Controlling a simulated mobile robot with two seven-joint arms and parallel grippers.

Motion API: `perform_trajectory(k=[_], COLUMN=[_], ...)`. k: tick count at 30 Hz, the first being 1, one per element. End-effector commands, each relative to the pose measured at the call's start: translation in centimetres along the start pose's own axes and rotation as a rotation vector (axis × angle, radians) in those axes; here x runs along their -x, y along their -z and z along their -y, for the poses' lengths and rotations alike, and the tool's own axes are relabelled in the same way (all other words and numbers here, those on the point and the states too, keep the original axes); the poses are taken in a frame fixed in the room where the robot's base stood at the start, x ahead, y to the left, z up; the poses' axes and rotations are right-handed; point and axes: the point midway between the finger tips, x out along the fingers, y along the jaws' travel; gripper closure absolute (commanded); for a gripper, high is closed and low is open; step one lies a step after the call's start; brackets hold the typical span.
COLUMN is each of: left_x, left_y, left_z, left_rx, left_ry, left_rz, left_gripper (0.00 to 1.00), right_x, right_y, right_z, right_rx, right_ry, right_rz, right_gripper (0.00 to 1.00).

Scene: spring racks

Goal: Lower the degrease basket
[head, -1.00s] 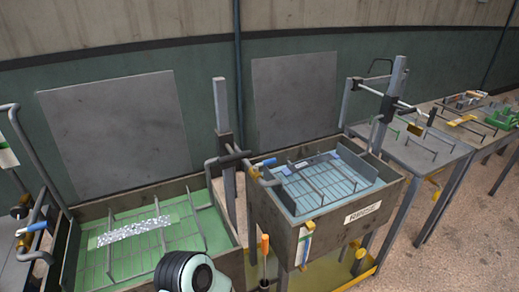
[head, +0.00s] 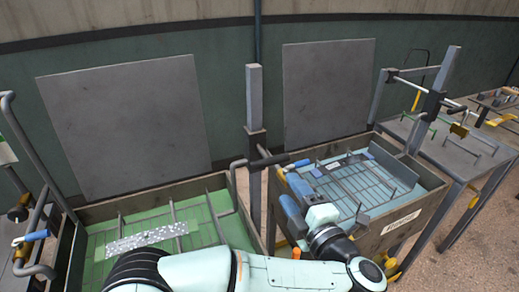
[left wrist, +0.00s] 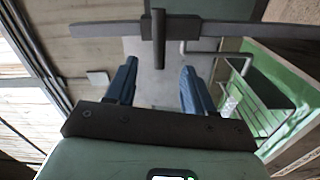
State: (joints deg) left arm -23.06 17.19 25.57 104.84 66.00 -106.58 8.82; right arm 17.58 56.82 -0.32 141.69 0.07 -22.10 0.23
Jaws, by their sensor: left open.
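Two tanks hold wire baskets: a basket (head: 160,232) in green liquid in the left tank and a basket (head: 345,185) in blue liquid in the right tank. I cannot read which is the degrease one. My right gripper is out of view.
Grey panels (head: 125,125) stand behind the tanks. Another post (head: 447,75) with a crossbar stands at the right beside a metal table (head: 450,155).

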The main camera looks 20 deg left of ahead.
Motion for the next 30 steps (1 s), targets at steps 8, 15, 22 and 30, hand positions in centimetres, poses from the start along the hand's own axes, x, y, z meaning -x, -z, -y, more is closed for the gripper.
perform_trajectory(k=[8,15,22,30], left_x=[-2.5,-7.6,-11.6,-13.3], left_y=[0.1,0.1,0.1,0.0], left_z=[-0.1,-0.2,-0.1,0.0], left_rx=[0.0,0.0,0.0,0.0], left_ry=[0.0,0.0,-0.001,-0.001], left_rz=[-0.003,-0.004,-0.002,0.001], left_gripper=[0.47,0.47,0.47,0.47], right_x=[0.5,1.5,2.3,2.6], right_y=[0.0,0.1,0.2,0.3], right_z=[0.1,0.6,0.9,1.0], right_rx=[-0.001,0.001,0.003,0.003], right_ry=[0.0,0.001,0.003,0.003], right_rz=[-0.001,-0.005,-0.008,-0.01], right_gripper=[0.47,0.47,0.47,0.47])
